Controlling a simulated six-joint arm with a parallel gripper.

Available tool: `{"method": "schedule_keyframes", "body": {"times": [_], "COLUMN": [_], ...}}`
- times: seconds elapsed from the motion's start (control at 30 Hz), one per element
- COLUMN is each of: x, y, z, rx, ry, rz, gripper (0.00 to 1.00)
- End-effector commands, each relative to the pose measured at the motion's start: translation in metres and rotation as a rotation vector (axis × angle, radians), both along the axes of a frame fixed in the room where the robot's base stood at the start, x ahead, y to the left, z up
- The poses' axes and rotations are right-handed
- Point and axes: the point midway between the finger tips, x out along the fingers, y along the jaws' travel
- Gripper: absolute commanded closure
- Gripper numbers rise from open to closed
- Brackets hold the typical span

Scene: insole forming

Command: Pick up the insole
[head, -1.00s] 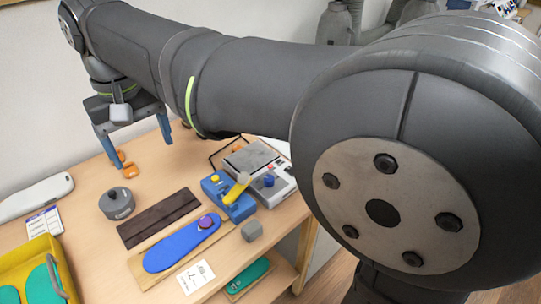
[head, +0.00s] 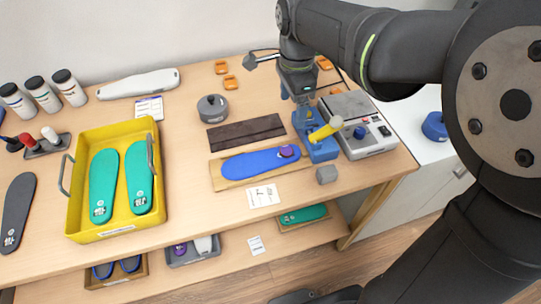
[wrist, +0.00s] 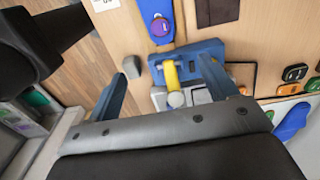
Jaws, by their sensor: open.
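A blue insole (head: 255,163) lies flat on a wooden board (head: 217,176) mid-table, with a purple round piece on its right end. Its end shows at the top of the wrist view (wrist: 152,8). Two teal insoles (head: 104,180) lie in a yellow tray (head: 110,232) at left. A dark insole (head: 17,212) lies at the left edge. My gripper (head: 298,105) is open and empty, above or beside a blue press (head: 322,150) with a yellow lever, right of the blue insole. In the wrist view my gripper (wrist: 168,64) has its blue fingers spread apart around the press; contact cannot be told.
A grey machine (head: 368,143) stands right of the press. A grey block (head: 327,174), a dark strip (head: 245,132) and a round grey pot (head: 212,107) lie near the board. Bottles (head: 70,88) stand back left. The table between tray and board is mostly clear.

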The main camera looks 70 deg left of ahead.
Motion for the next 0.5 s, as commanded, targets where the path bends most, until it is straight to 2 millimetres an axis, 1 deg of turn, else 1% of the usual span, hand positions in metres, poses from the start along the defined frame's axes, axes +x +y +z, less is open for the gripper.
{"method": "schedule_keyframes", "body": {"times": [0.17,0.4,0.5], "x": [0.000,0.001,0.001], "y": [-0.001,-0.001,-0.001], "z": [-0.029,-0.082,-0.101], "rx": [-0.006,-0.007,-0.004], "ry": [0.000,0.000,0.000], "rz": [-0.006,-0.005,-0.005], "gripper": [0.22,0.22,0.22]}}
